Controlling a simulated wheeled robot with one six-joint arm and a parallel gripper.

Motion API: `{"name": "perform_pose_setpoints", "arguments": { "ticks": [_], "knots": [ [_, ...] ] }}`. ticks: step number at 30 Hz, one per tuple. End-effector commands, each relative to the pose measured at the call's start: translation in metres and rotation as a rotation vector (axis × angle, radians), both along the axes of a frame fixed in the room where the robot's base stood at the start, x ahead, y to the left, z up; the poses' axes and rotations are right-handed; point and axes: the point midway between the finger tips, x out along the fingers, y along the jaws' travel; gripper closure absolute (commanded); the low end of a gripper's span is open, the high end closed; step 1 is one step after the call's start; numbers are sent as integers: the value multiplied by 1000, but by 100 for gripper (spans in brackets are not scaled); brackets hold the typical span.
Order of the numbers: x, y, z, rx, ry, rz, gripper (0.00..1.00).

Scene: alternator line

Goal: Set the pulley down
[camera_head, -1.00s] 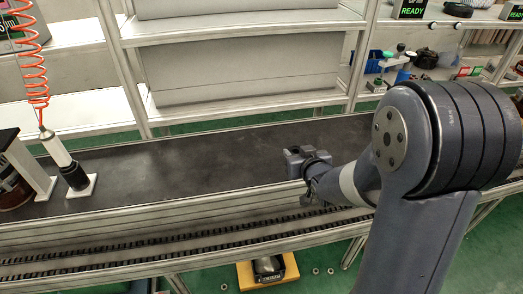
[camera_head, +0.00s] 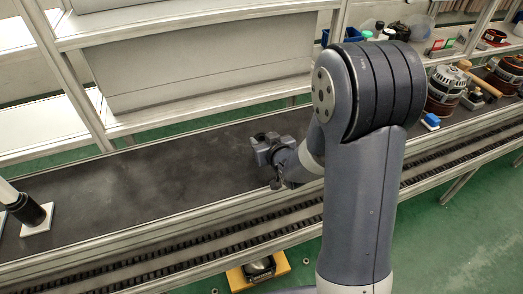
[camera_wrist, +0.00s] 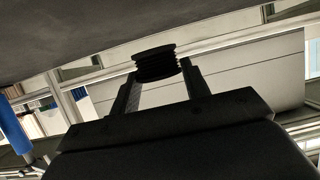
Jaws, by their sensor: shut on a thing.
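The pulley (camera_wrist: 155,62) is a black, grooved, round part in the wrist view. My gripper (camera_wrist: 160,73) is shut on it, with one finger on each side. In the head view my gripper (camera_head: 268,150) is above the dark belt, near its front edge. I cannot make out the pulley clearly there, as the gripper is small and seen from behind the arm.
The dark conveyor belt (camera_head: 150,185) is bare to the left of my gripper. A black tool on a white stand (camera_head: 38,228) is at far left. Alternators (camera_head: 448,88) and a blue block (camera_head: 431,121) are at right. A yellow box (camera_head: 236,279) lies below.

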Motion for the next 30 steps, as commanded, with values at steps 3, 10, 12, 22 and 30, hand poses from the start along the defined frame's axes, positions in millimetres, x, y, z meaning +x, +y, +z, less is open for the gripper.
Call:
{"name": "perform_pose_setpoints", "arguments": {
  "ticks": [3,10,12,22,30],
  "knots": [
    [0,0,-8,1,0,0,85],
    [0,0,-37,0,2,0,85],
    [0,0,-41,0,-1,0,85],
    [0,0,-44,0,-3,0,85],
    [0,0,-46,0,-1,0,46]
  ]
}}
